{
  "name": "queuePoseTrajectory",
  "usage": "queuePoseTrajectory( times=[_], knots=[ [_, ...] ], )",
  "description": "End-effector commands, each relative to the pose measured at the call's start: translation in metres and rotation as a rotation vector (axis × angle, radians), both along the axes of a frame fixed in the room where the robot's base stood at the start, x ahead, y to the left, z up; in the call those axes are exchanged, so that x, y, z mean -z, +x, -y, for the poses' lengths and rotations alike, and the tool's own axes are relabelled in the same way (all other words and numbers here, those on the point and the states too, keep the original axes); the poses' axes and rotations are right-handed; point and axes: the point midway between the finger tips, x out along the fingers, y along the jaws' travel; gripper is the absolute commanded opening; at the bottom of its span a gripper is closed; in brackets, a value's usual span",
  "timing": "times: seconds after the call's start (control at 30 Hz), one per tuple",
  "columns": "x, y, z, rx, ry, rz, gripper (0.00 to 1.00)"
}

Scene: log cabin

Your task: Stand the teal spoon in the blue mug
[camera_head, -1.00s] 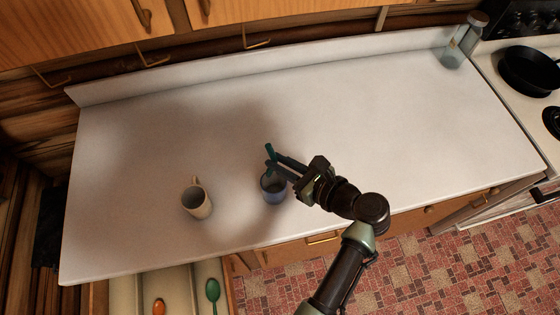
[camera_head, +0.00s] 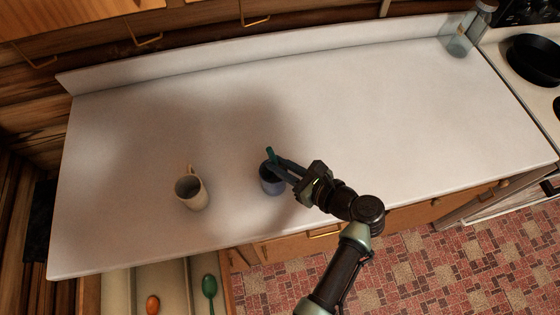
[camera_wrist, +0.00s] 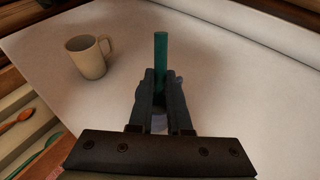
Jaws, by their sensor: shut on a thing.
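The blue mug (camera_head: 271,184) stands upright on the white counter, to the right of a cream mug. My gripper (camera_head: 278,166) is at the blue mug's rim and shut on the teal spoon (camera_head: 270,154). The spoon's handle end sticks up above the fingers, close to upright. Its lower part is hidden by the fingers and the mug, and I cannot tell how deep it sits. In the wrist view the teal handle (camera_wrist: 161,52) rises between my two fingertips, and the blue mug (camera_wrist: 159,121) is mostly hidden behind them.
The cream mug (camera_head: 191,190) stands on the white counter (camera_head: 330,110). An open drawer (camera_head: 172,283) below the front edge holds an orange spoon (camera_head: 153,304) and a green spoon (camera_head: 210,288). A glass jar (camera_head: 460,42) stands at the back right by the stove. The counter's middle is clear.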

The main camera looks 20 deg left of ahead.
Motion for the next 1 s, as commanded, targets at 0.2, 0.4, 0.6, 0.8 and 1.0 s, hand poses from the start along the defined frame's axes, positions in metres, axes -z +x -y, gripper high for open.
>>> queuePoseTrajectory(
  times=[0.2, 0.4, 0.6, 0.8, 1.0],
  knots=[
    [0.0036, 0.0003, 0.0001, 0.001, 0.0, 0.002, 0.0],
    [0.0034, 0.0002, 0.0001, 0.0, 0.0, 0.001, 0.23],
    [0.0034, 0.0001, 0.0, 0.0, 0.0, 0.001, 0.51],
    [0.0036, 0.0, 0.0, 0.0, 0.0, 0.001, 0.51],
    [0.0032, -0.0003, 0.0013, 0.0, 0.0, 0.001, 0.51]
  ],
)
